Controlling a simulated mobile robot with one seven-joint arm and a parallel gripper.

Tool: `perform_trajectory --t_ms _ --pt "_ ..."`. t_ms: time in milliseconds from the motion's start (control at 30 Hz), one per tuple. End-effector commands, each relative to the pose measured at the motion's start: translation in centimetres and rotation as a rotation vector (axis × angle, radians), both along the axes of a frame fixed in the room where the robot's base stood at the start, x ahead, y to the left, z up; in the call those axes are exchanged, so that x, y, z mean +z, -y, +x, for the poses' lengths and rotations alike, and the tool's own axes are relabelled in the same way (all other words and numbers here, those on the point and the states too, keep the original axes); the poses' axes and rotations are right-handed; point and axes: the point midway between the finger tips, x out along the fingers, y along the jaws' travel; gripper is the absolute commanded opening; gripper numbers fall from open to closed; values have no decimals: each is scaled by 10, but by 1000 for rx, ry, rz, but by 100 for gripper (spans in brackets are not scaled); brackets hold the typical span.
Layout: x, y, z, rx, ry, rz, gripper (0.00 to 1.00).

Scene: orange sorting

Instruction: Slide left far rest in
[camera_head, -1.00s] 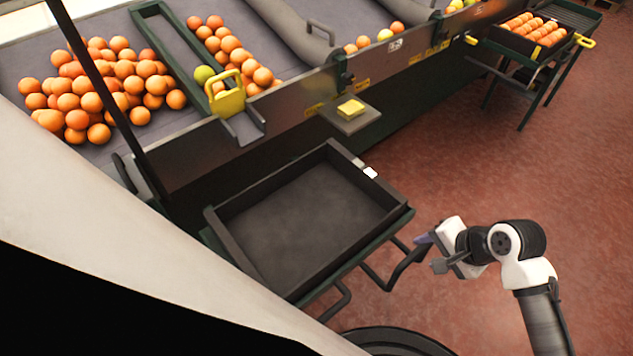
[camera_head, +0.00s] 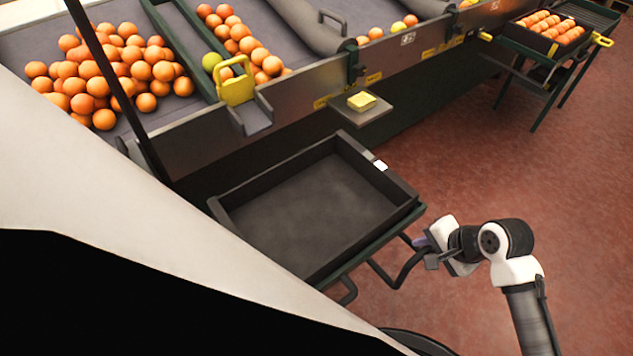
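An empty black crate (camera_head: 227,213) sits on a dark green stand below the sorting table. Two dark bent bars, which look like the rests, stick out from the stand's near right side. The farther bar (camera_head: 398,278) reaches toward my gripper; the nearer bar (camera_head: 349,291) is shorter in view. My gripper (camera_head: 428,251) is at the outer end of the farther bar, its fingers apart, one purplish and one grey. I cannot tell whether the bar's end lies between the fingers or whether they touch it. No other rest is clearly visible.
The sorting table holds loose oranges (camera_head: 103,86) and a yellow gate handle (camera_head: 236,88). A small shelf with a yellow block (camera_head: 361,101) juts out above the crate. A second stand with a filled crate (camera_head: 511,34) is at the far right. Red floor (camera_head: 500,170) is open between.

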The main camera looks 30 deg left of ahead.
Motion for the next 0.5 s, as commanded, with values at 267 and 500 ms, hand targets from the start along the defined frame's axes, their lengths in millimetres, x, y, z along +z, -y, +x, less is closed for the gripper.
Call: perform_trajectory --t_ms 267,500 --pt "0 0 0 0 0 0 0" --pt "1 -7 2 1 1 2 0"
